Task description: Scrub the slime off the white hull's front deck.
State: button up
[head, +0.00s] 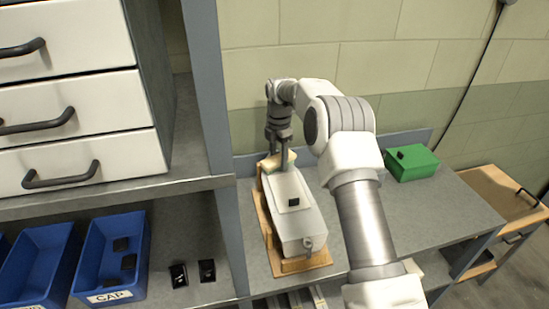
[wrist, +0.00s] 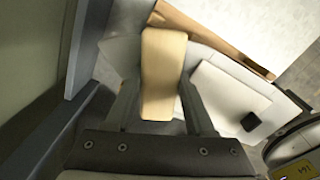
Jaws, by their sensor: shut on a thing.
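The white hull (head: 302,228) sits in a wooden cradle (head: 305,265) on the grey bench, and it also shows in the wrist view (wrist: 225,70). A raised pale panel with a small black square (head: 293,202) is on its top. My gripper (head: 280,153) is over the hull's far end, pointing down. It is shut on a tan scrubbing block (wrist: 163,75), which also shows in the head view (head: 287,158). The block is at the far deck; whether it touches is hard to tell. No slime is clearly visible; the block and gripper hide part of that deck.
A green box (head: 412,165) with a black piece on top stands on the bench to the right. A grey shelf post (head: 215,130) rises close to the left of the hull. Blue bins (head: 112,258) and small black parts are on the left shelf. The bench between hull and green box is crossed by my arm.

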aim_at(266, 159)
jog(key=shift+w+d+f+p, duration=0.1)
jog(key=shift+w+d+p, duration=0.1)
jog(key=shift+d, duration=0.65)
jog(key=shift+w+d+f+p, duration=0.1)
jog(key=shift+w+d+p, duration=0.05)
jog(key=shift+d, duration=0.7)
jog(key=shift+a, duration=0.1)
jog(key=shift+s+a+f, duration=0.1)
jog(key=shift+s+a, duration=0.1)
jog(key=shift+a, duration=0.4)
jog(key=shift+s+a+r, duration=0.1)
jog(key=shift+s+a, duration=0.1)
jog(key=shift+a, duration=0.8)
jog(key=shift+s+a+r, duration=0.1)
jog(key=shift+s+a, duration=0.05)
jog(key=shift+a, duration=0.85)
jog(key=shift+s+a, duration=0.2)
jog(key=shift+a, duration=0.8)
jog(key=shift+w+r+p, duration=0.1)
jog(key=shift+w+p, duration=0.2)
jog(key=shift+p, duration=0.4)
jog(key=shift+w, duration=0.15)
jog(key=shift+w+d+f, duration=0.1)
jog(key=shift+w+d, duration=0.15)
jog(key=shift+d, duration=0.95)
jog(key=shift+w+d+f, duration=0.1)
jog(key=shift+w+d, duration=0.1)
jog(key=shift+d, duration=1.05)
jog(key=shift+w+d, duration=0.25)
jog(key=shift+d, duration=0.95)
